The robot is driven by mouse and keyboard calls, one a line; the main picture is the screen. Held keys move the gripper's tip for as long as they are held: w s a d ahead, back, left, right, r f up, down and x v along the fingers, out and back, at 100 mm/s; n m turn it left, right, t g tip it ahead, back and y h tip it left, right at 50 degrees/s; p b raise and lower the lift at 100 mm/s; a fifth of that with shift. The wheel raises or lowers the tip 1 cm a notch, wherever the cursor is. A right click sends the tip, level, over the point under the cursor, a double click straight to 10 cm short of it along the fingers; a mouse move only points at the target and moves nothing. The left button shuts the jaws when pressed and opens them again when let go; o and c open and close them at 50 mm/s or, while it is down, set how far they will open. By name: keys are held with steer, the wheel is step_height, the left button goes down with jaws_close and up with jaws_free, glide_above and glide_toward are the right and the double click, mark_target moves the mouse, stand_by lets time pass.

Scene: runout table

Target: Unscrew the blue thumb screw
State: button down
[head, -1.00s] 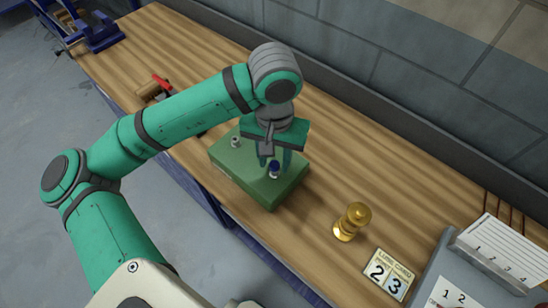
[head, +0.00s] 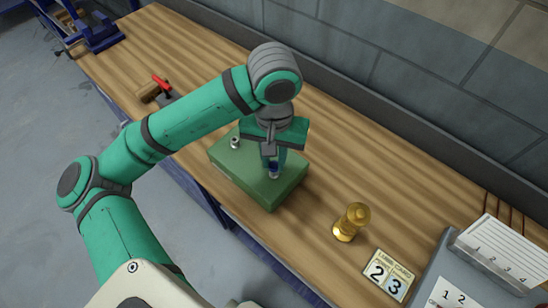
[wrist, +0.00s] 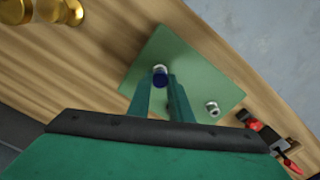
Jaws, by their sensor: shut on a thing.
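The blue thumb screw (head: 274,166) stands upright on top of the green block (head: 230,171), near its right end, with a silver collar or base below its blue head. My gripper (head: 271,160) points down over it, with its fingers closed around the blue head. In the wrist view the blue head (wrist: 160,82) shows between the two fingertips (wrist: 159,88), partly covered by them. A silver screw (head: 235,143) stands apart on the block's left part and also shows in the wrist view (wrist: 212,108).
A brass piece (head: 350,222) and a number card (head: 389,275) lie right of the block. A grey stand (head: 452,262) is at the far right. A red-handled tool (head: 162,82) lies at the left. The wooden table (head: 335,150) is clear behind the block.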

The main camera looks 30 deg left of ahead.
steer(key=shift+n, duration=1.2)
steer(key=n, duration=0.3)
steer(key=shift+n, duration=0.8)
steer(key=n, duration=0.4)
steer(key=shift+n, duration=0.3)
